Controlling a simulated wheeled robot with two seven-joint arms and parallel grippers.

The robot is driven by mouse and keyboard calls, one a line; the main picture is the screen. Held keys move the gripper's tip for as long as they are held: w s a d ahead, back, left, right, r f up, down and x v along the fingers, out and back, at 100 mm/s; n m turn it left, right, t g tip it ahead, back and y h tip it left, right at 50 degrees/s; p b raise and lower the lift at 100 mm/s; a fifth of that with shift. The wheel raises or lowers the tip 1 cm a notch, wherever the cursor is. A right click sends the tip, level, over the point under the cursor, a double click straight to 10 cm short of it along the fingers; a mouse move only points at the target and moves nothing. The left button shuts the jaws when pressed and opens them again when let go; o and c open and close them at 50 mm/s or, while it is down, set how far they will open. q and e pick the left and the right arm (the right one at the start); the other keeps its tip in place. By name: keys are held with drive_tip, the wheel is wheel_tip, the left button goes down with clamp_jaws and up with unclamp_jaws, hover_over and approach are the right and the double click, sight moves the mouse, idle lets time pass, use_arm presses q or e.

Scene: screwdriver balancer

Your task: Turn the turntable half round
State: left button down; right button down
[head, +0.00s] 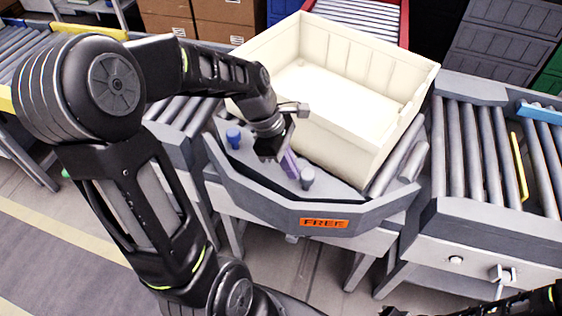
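The turntable (262,196) is a grey angular platform with rollers, and an orange "FREE" label (324,223) is on its front face. A large cream crate (385,125) stands on it. A blue knob (234,137) and a grey knob (307,178) stand up near its front edge. A purple piece (289,163) lies between the knobs. My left gripper (277,150) points down right at the purple piece. Its fingers are dark and partly hidden, so I cannot tell whether they grip it. Of my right arm only dark parts show along the bottom right edge; its gripper is not clear.
Roller conveyors adjoin the turntable at the right (485,150) and left (180,125). A red-sided conveyor (365,22) lies behind the crate. Cardboard boxes (225,20) are stacked at the back. The floor at the lower left is clear.

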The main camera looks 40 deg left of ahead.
use_arm(q)
drive_tip(key=shift+n, duration=0.3)
drive_tip(key=w+d, duration=0.1)
drive_tip(key=d, duration=0.2)
drive_tip(key=w+d+p, duration=0.1)
drive_tip(key=d, duration=0.1)
drive_tip(key=w+d+p, duration=0.1)
drive_tip(key=d, duration=0.2)
drive_tip(key=shift+w+d+r, duration=0.15)
drive_tip(key=shift+w+d, duration=0.15)
drive_tip(key=shift+w, duration=0.1)
drive_tip(key=shift+w+d, duration=0.2)
drive_tip(key=shift+d, duration=0.1)
drive_tip(key=shift+d, duration=0.1)
